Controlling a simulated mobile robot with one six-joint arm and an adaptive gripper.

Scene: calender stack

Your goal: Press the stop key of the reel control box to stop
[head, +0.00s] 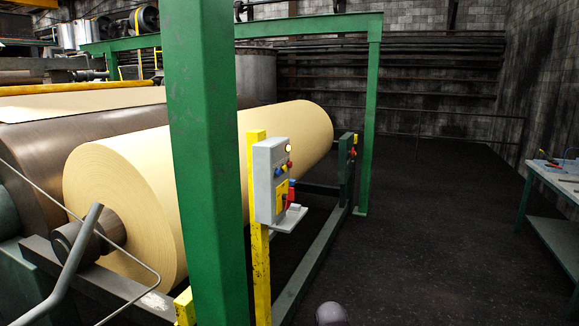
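The reel control box (262,180) is a grey upright box on a yellow post (260,275), right of the green column. Its front faces right and shows at a steep angle. A pale lit lamp (289,148) is near its top, with a small red button (290,165) below. Lower down are a yellow plate (281,197) and a larger red part (291,196). Labels are too small to read, so I cannot tell which is the stop key. A rounded grey part at the bottom edge looks like mine. My gripper is not in view.
A large cream paper reel (140,195) lies behind the box. A workbench (545,190) stands at the right edge. The dark floor (440,230) between is clear.

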